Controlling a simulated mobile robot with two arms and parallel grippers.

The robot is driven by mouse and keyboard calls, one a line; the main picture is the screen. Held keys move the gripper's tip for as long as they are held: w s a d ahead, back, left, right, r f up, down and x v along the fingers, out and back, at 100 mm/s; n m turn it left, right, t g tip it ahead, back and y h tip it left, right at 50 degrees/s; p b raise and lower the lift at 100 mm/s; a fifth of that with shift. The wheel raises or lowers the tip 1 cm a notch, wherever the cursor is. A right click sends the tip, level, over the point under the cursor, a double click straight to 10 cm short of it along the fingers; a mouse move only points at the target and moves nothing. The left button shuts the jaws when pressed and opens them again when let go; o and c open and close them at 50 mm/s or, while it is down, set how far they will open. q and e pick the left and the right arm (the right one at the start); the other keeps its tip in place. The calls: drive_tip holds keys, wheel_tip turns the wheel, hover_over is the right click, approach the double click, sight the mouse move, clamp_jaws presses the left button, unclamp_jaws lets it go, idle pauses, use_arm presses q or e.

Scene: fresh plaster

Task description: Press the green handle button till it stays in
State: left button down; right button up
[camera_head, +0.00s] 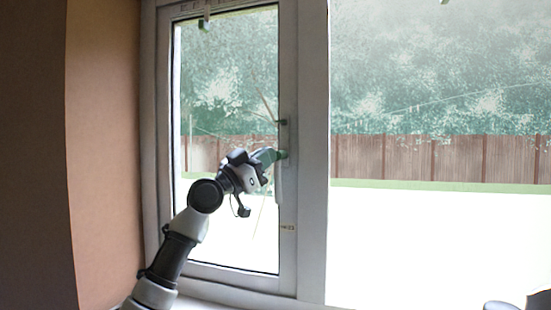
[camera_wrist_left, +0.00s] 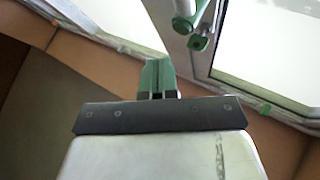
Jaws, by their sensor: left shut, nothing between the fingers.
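The white window handle (camera_head: 279,183) is on the right stile of the narrow left sash, with a green button (camera_head: 284,155) at its upper end. My left gripper (camera_head: 270,155) is shut and empty, its green fingertips just left of the button and overlapping it closely in the head view. In the left wrist view, the shut green fingers (camera_wrist_left: 159,66) point up the picture. The handle's green-marked parts (camera_wrist_left: 198,43) show to their upper right, with a visible gap. I cannot tell how far the button is pressed in. My right gripper's fingers are not in view.
The white window frame (camera_head: 312,150) surrounds the narrow sash and a large pane to its right. A tan wall (camera_head: 105,150) stands close on the left. The sill (camera_head: 225,293) runs below. A fence and trees show outside.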

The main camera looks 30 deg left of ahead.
use_arm(q)
drive_tip(key=s, duration=0.2)
drive_tip(key=s+d, duration=0.1)
drive_tip(key=s, duration=0.1)
drive_tip(key=shift+b, duration=0.35)
idle(0.3)
